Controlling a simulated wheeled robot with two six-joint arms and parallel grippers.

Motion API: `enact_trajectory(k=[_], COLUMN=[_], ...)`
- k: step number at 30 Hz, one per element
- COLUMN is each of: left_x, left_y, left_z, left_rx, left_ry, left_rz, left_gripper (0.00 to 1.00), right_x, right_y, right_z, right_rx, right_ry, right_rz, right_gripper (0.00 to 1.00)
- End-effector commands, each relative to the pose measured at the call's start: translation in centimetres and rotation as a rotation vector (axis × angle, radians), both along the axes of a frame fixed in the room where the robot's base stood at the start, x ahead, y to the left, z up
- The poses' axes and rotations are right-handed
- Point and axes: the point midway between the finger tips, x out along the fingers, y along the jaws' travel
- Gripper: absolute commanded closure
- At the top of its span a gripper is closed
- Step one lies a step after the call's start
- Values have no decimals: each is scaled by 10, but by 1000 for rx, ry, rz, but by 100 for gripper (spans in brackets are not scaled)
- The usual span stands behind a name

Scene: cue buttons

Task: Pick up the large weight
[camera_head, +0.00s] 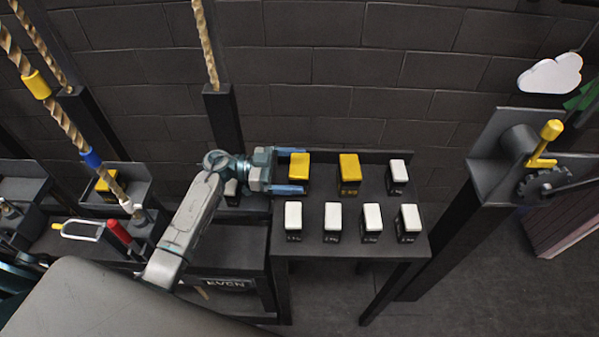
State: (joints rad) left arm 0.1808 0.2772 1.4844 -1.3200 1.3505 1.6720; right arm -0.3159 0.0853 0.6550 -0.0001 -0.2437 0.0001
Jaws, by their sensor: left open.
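Two yellow-topped dark weights stand in the back row of a dark table. They look bigger than the white-topped ones, and their labels are too small to read. The left yellow weight (299,166) is right in front of my left gripper (290,171), which points right and is open. One finger is on its far side and one on its near side; I cannot tell whether they touch it. The other yellow weight (349,167) stands apart to the right. My right gripper is not in view.
A white-topped weight (398,172) ends the back row, and several more (293,216) fill the front row of the table (350,247). A crank stand (492,173) is at right. Ropes (72,132) and a lower bench (235,240) are at left.

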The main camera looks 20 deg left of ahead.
Motion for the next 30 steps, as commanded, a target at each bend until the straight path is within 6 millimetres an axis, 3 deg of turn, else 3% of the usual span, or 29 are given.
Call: enact_trajectory(k=[6,15,30], left_x=[10,11,11], left_y=[-29,-33,-33], left_z=[2,0,5], left_rx=[-3,-1,-5], left_ry=[-1,-1,-8], left_rz=[0,0,-1], left_gripper=[2,4,98], right_x=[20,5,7], right_y=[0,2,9], right_z=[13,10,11], right_rx=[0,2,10], right_ry=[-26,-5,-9], right_rz=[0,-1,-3], right_gripper=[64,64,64])
